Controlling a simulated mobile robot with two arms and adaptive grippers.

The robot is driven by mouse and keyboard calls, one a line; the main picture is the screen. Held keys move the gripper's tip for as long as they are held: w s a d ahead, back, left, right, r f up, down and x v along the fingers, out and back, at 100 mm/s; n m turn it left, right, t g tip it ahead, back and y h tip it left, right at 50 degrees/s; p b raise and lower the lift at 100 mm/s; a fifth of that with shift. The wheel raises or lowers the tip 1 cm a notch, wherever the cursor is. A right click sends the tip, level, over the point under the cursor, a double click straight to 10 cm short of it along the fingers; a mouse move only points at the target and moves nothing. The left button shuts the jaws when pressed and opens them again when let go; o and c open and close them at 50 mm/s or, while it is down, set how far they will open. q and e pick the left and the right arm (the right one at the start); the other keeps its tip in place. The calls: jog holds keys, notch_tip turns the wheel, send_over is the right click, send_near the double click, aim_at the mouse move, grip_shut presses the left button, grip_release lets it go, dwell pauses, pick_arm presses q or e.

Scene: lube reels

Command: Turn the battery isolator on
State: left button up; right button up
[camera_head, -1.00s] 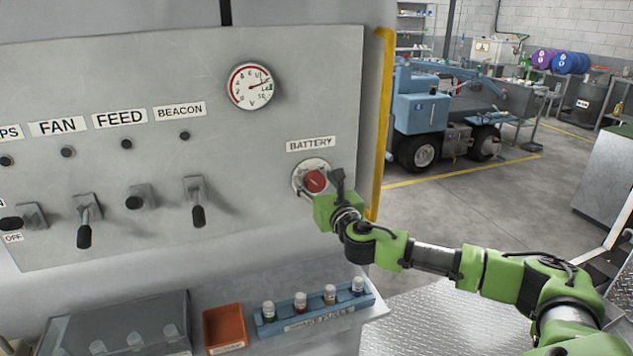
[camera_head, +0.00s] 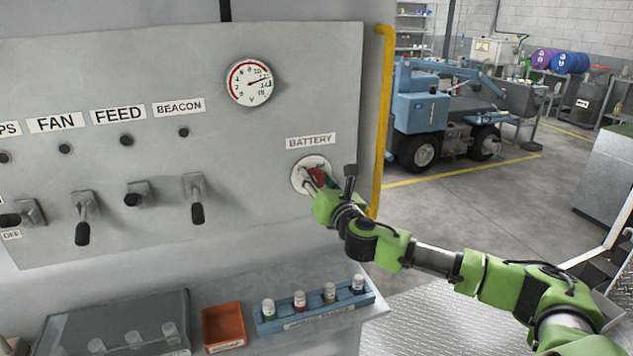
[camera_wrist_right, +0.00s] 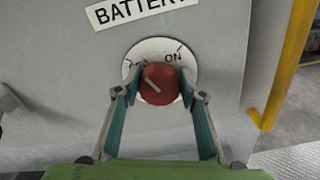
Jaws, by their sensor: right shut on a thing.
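The battery isolator is a red round knob (camera_head: 317,175) on a pale round plate (camera_head: 299,176) under the BATTERY label (camera_head: 310,141). In the right wrist view the red knob (camera_wrist_right: 160,85) sits between the two fingers of my right gripper (camera_wrist_right: 158,88), which is shut on it. A pale line on the knob slants toward the upper left. The ON mark (camera_wrist_right: 173,57) is at the plate's upper right; the mark at the left is partly hidden. In the head view my right gripper (camera_head: 328,180) covers part of the knob. My left gripper is not in view.
Switch levers (camera_head: 83,230) stick out from the panel at the left, and a round gauge (camera_head: 250,82) is above. A blue fuse rack (camera_head: 315,309) and an orange tray (camera_head: 224,326) lie below. A yellow rail (camera_head: 381,120) runs along the panel's right edge.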

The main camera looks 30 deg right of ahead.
jog(key=m, duration=0.3)
jog(key=shift+d+f+m+b, duration=0.1)
jog(key=shift+m+b, duration=0.3)
jog(key=m, duration=0.3)
jog(key=shift+d+m+b, duration=0.1)
jog(key=shift+m+b, duration=0.2)
jog(key=shift+m, duration=0.1)
jog(key=m, duration=0.3)
jog(key=shift+f, duration=0.15)
jog(key=shift+d+m+b, duration=0.1)
jog(key=shift+m+b, duration=0.2)
jog(key=shift+m, duration=1.8)
jog(key=o, duration=1.1)
jog(key=shift+s+f, duration=0.1)
jog(key=shift+s, duration=0.05)
jog(key=v, duration=1.1)
jog(key=shift+s, duration=0.4)
